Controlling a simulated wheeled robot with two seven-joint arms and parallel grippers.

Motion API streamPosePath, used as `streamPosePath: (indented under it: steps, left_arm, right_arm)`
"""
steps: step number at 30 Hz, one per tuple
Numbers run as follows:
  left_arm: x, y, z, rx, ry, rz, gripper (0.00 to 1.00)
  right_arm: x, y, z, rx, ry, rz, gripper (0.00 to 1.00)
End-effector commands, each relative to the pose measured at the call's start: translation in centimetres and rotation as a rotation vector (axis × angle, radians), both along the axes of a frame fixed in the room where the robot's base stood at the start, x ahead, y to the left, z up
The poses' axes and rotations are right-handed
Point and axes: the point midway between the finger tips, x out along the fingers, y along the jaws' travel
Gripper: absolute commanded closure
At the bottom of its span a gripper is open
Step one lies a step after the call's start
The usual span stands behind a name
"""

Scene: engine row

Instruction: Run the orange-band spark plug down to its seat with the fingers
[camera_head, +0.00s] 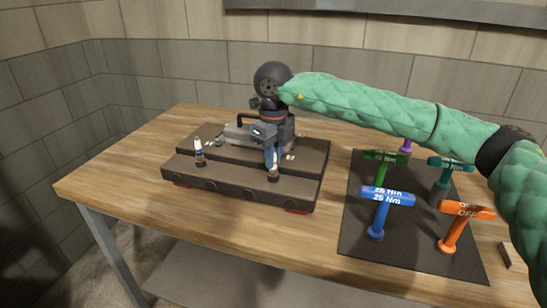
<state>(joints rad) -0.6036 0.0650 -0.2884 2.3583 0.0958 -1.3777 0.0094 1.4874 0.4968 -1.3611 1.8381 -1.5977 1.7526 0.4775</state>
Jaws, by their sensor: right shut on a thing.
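My right gripper (272,158) points down over the front right of the dark engine block (240,190). Its blue fingers are shut on a plug (273,174) that stands at the block's front step. The fingers hide most of this plug, and I cannot make out an orange band on it. Only its dark lower end shows, at the block's surface; whether it is seated cannot be told. Another spark plug (199,152), with a white upper part and a bluish band, stands upright at the block's left. My left gripper is not in view.
A dark mat (360,240) on the right of the wooden table (130,195) holds several T-handled torque tools, including a blue one (381,210), an orange one (455,228) and a green one (385,158). A small dark piece (506,255) lies at the right edge. The table's left side is bare.

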Motion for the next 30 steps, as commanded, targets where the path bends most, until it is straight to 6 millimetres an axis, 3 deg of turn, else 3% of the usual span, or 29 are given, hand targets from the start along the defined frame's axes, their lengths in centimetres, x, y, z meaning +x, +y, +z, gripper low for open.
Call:
streamPosePath:
  steps: [6,7,11,22,30]
  left_arm:
    - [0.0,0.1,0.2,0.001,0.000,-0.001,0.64]
    - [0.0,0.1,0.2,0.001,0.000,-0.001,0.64]
    - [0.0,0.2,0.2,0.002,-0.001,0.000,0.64]
    - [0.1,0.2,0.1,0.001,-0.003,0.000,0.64]
    - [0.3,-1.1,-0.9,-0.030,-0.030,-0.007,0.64]
  right_arm:
    - [0.0,0.0,0.1,0.001,-0.001,0.002,1.00]
    - [0.0,0.0,0.1,0.001,-0.001,0.002,0.83]
    - [0.0,0.0,0.1,0.001,-0.001,0.002,0.59]
    - [0.0,0.0,0.5,0.001,-0.001,0.002,0.59]
    - [0.1,0.0,4.2,0.001,-0.002,0.002,0.59]
